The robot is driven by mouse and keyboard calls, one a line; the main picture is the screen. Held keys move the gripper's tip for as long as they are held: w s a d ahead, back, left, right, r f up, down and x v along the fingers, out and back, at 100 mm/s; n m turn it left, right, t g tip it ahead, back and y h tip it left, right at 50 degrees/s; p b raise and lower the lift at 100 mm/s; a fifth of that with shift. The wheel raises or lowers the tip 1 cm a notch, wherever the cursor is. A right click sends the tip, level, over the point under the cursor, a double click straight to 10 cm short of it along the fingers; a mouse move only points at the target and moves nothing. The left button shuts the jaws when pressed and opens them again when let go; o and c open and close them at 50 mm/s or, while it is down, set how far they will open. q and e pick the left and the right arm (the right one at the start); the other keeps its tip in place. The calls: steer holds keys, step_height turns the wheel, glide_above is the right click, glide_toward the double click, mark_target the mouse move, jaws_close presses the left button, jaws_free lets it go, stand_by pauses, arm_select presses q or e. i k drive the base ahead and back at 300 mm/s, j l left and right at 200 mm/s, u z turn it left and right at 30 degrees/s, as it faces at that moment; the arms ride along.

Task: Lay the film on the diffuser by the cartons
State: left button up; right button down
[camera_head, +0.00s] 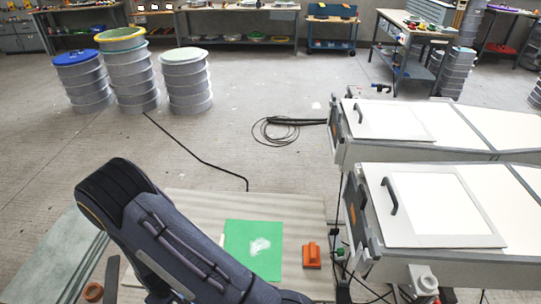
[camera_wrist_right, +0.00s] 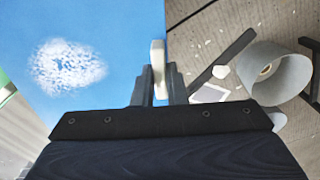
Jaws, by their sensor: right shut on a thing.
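In the right wrist view a blue film (camera_wrist_right: 100,25) with a white mottled patch fills the left. A cream tab (camera_wrist_right: 157,55) stands at its right edge. My right gripper (camera_wrist_right: 158,80) is shut on this tab. A green sheet (camera_head: 240,235) with a white patch lies on the pale mat in the head view. In the head view a dark arm of mine covers the area left of this sheet, and neither gripper shows. Pale flat panels lie on two long light-grey units at right, the near panel (camera_head: 440,205) and the far panel (camera_head: 390,120). I make out no cartons.
An orange block (camera_head: 311,256) sits right of the green sheet. A grey cup-like part (camera_wrist_right: 283,75) and a dark bar (camera_wrist_right: 235,52) are right of the tab. Ringed drums (camera_head: 130,85) stand at the back left. A black cable (camera_head: 200,155) crosses the floor.

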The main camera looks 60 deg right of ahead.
mark_target(438, 201)
steer(key=k+z, duration=0.1)
steer(key=k, duration=0.5)
steer(key=k+l+z, duration=0.1)
steer(key=k, duration=0.5)
steer(key=k+l+z, duration=0.1)
steer(key=k, duration=0.55)
steer(key=l, duration=0.1)
